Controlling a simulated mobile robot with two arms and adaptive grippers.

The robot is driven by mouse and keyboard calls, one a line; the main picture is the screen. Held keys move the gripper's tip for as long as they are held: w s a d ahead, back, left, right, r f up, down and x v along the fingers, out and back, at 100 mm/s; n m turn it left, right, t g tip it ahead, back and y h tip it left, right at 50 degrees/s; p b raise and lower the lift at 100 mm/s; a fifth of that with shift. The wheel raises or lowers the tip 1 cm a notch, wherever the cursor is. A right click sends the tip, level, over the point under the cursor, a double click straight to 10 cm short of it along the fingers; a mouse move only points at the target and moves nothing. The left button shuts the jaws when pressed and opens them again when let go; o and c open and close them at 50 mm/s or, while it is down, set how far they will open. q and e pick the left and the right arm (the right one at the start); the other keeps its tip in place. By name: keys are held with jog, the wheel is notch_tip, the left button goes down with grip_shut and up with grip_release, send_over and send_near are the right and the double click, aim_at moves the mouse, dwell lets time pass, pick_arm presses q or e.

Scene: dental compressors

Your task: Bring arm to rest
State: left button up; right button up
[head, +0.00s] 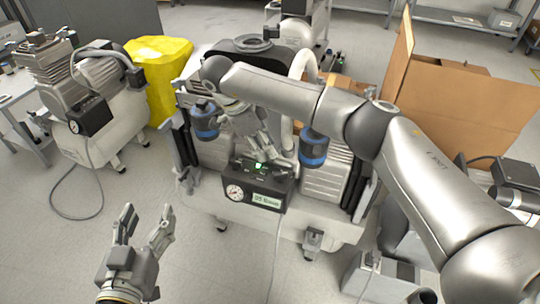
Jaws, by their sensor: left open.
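My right arm (430,180) reaches in from the right across the middle compressor (230,210) and bends down behind its control box. My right gripper (268,145) points down close to the box's top, near a lit green switch (258,166). Its fingers are small and partly overlapped, so I cannot tell whether they are open or touch the switch. The black control box (256,190) carries a round gauge (234,192) and a small display. My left gripper (147,222) is open and empty at the lower left, pointing up over the floor, apart from the compressor.
Another compressor (100,130) stands at the left beside a yellow covered object (160,75). An open cardboard box (460,105) is at the right, near my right arm. A cable (90,215) loops over the floor. Floor at the lower left is mostly clear.

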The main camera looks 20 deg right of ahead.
jog(key=shift+a+r, duration=0.1)
jog(key=shift+r, duration=0.2)
